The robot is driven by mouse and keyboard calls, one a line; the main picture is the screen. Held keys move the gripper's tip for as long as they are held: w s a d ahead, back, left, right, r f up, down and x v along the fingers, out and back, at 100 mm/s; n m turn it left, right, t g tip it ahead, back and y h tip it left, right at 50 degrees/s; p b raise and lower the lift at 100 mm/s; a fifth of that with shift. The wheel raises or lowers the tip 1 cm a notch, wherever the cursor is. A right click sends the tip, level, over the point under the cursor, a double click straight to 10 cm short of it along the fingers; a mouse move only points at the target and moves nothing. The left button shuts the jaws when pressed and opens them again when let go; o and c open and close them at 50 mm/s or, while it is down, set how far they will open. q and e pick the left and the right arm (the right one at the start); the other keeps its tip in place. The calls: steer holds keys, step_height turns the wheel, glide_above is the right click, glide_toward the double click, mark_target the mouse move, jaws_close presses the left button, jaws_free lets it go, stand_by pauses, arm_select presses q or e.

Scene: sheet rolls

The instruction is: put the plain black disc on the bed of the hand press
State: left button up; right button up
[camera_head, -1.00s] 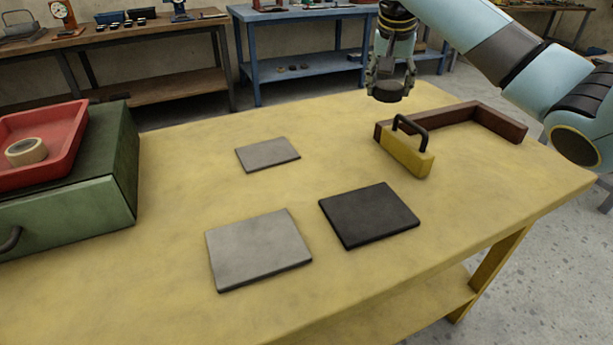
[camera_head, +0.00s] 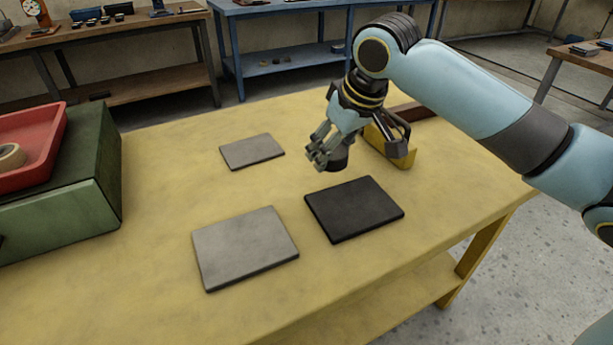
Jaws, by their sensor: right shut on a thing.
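My right gripper (camera_head: 357,153) hangs above the table, behind the black slab and in front of the yellow block. It is shut on a small dark round piece (camera_head: 339,161), which looks like the plain black disc. The fingers hide part of it, and it is clear of the slab. I cannot make out a hand press on the near table. My left gripper is not in view.
A black square slab (camera_head: 354,209), a large grey slab (camera_head: 244,249) and a smaller grey slab (camera_head: 251,151) lie flat on the yellow table (camera_head: 150,290). A green box (camera_head: 75,200) carrying a red tray (camera_head: 45,150) stands left. The yellow block (camera_head: 384,146) is partly hidden.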

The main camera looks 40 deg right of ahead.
glide_above(305, 180)
steer(key=s, duration=0.1)
step_height(305, 180, down, 3)
steer(key=shift+s+r+b, duration=0.1)
steer(key=shift+s+b, duration=0.05)
steer(key=shift+b, duration=0.15)
step_height(305, 180, down, 4)
steer(key=shift+b, duration=0.35)
steer(key=o, duration=1.2)
steer(key=shift+c, duration=0.2)
